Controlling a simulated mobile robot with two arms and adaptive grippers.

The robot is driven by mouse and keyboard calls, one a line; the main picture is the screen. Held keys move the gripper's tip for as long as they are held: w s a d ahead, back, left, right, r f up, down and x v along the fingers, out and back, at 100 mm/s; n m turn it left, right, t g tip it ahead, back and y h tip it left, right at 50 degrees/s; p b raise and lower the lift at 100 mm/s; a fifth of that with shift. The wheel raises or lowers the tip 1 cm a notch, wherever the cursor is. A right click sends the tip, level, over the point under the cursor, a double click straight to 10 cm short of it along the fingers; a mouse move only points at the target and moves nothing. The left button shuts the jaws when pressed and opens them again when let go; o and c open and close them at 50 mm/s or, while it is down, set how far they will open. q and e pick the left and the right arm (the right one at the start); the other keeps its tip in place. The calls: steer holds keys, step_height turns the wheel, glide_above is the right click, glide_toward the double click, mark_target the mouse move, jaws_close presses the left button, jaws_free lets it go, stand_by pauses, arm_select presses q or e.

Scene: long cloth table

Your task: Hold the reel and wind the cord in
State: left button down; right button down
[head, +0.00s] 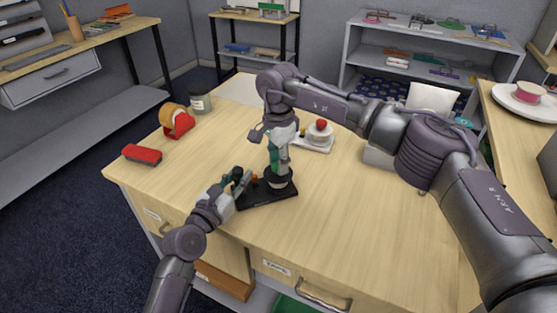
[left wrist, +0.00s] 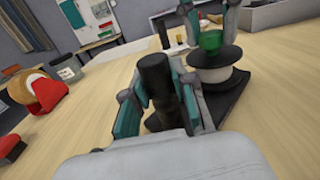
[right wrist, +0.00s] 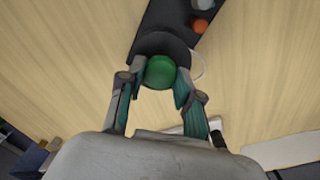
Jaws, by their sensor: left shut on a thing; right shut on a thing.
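The reel (head: 279,183) is a black-flanged spool with white winding, upright on a black base (head: 258,197) near the table's front. The left wrist view shows its white drum (left wrist: 222,80) clearly. My right gripper (head: 277,164) comes from above and is shut on the green knob (right wrist: 160,71) on top of the reel. My left gripper (head: 241,180) is shut on a black upright post (left wrist: 155,75) at the left end of the base. A small orange piece (right wrist: 200,27) sits on the base between post and reel. A thin white cord (right wrist: 200,64) curves out beside the reel.
A red tape dispenser (head: 179,127), a jar (head: 200,104) and a red stapler (head: 142,154) stand at the table's left. The wood at the front right is clear.

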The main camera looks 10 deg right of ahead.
steer(key=m, duration=0.5)
steer(key=shift+m, duration=0.3)
steer(key=m, duration=1)
steer(key=shift+m, duration=0.4)
steer(key=m, duration=0.5)
steer(key=c, duration=0.8)
jaws_free()
steer(key=shift+o, duration=0.2)
